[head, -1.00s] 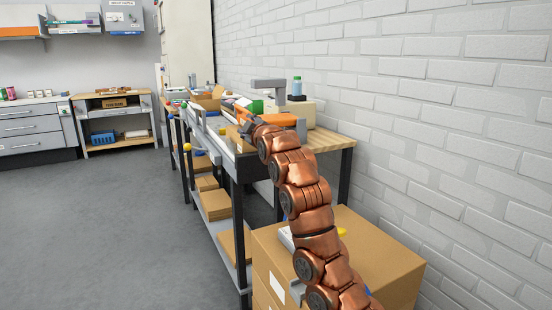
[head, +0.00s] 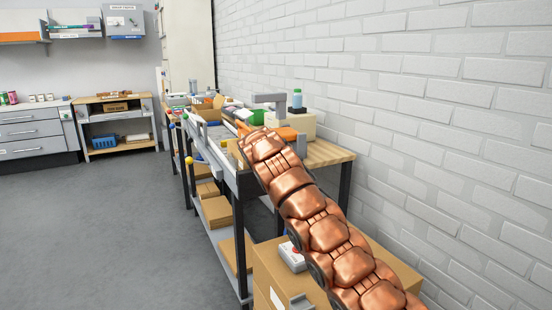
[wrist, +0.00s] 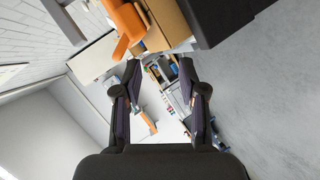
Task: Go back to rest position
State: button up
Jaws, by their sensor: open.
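My copper-coloured arm reaches from the lower right up to the near end of the workbench (head: 335,153) in the head view. Its end hides my gripper there. In the wrist view my gripper (wrist: 162,75) is open, its two dark fingers apart with nothing held between them. An orange object (wrist: 125,22) shows at the top of the wrist view, beyond the left finger. It also shows beside the arm's end in the head view (head: 288,133).
A white brick wall (head: 430,110) runs along the right. The grey floor (head: 100,230) on the left is clear.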

jog(key=s+d+r+m+g+h+p, duration=0.2)
jog(key=s+d+r+m+h+p, duration=0.15)
jog(key=d, duration=0.55)
jog(key=s+d+r+m+g+h+p, duration=0.2)
jog(key=s+d+r+p, duration=0.15)
jog(key=d, duration=0.65)
jog(key=s+d+r+m+g+h+p, duration=0.1)
jog(key=s+d+m+g+p, duration=0.15)
jog(key=s+d, duration=0.4)
jog(key=s+d+r+m+g+p, duration=0.1)
jog(key=s+d+m+p, duration=0.2)
jog(key=s, duration=0.6)
jog(key=s+d+f+m+g+y+p, duration=0.1)
jog(key=s+d+g+p, duration=0.1)
jog(key=s, duration=0.8)
jog(key=s+d+m+g+y+p, duration=0.1)
jog(key=s+p, duration=0.2)
jog(key=s, duration=0.7)
jog(key=s+a+f+m+g+y+p, duration=0.1)
jog(key=s+a+f+g+p, duration=0.1)
jog(key=s, duration=1)
jog(key=s+a+f+m+g+y+p, duration=0.1)
jog(key=s+a+f+g+p, duration=0.1)
jog(key=s, duration=1.1)
jog(key=shift+s+a+f+y+p, duration=0.15)
jog(key=shift+a+f+y+p, duration=0.2)
jog(key=shift+a+p, duration=0.6)
jog(key=shift+a, duration=0.2)
jog(key=shift+c, duration=0.3)
